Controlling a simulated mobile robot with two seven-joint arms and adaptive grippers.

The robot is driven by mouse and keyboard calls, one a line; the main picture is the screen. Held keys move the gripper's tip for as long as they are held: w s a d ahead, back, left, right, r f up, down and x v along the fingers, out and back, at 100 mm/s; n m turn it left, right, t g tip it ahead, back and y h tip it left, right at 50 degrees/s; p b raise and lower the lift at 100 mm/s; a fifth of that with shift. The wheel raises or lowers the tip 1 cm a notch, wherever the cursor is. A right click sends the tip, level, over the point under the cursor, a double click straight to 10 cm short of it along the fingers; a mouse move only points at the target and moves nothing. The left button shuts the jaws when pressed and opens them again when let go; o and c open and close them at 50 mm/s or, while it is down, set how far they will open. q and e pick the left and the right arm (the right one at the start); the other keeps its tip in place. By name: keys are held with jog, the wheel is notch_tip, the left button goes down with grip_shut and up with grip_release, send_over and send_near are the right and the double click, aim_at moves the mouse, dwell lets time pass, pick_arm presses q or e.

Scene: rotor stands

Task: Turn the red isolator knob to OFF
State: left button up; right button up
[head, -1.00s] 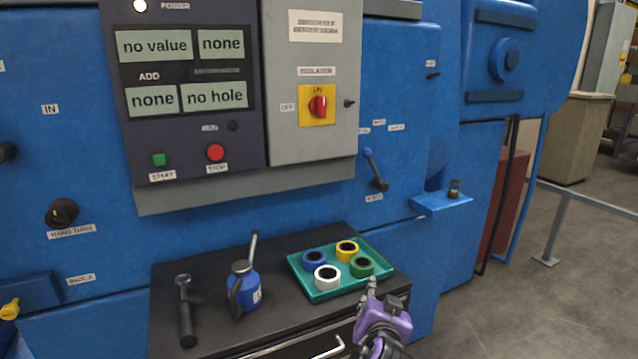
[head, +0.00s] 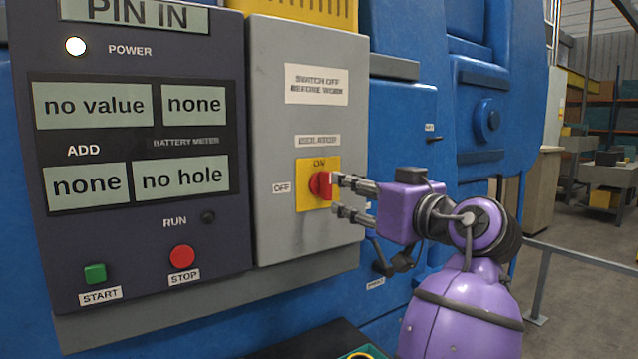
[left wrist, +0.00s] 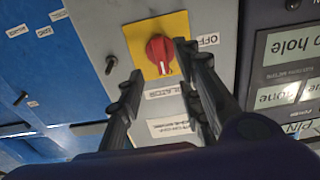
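The red isolator knob (head: 320,186) sits on a yellow plate (head: 305,200) on a grey switch box. ON is printed above it, and an OFF label (head: 281,187) is to its left. In the left wrist view, which is roughly upside down, the knob (left wrist: 160,52) has a pale mark towards the ISOLATOR label, the ON side. My left gripper (head: 338,195) is purple and points at the knob from the right. Its fingers are apart, and in the left wrist view they (left wrist: 158,60) frame the knob with visible gaps. Contact is not clear. My right gripper is not in view.
The dark control panel (head: 130,235) with displays, a green START button (head: 95,273) and a red STOP button (head: 182,257) is left of the switch box. A small dark knob (left wrist: 110,64) sticks out beside the yellow plate. A grey rail (head: 580,257) stands at right.

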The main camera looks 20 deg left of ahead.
aim_at(330, 184)
pick_arm(q)
jog(key=x, duration=0.4)
jog(key=p+x, duration=0.1)
jog(key=x, duration=0.1)
jog(key=shift+a+r, duration=0.2)
jog(key=shift+r, duration=0.15)
jog(key=shift+w+a+f, duration=0.15)
jog(key=shift+w+a, duration=0.25)
grip_shut()
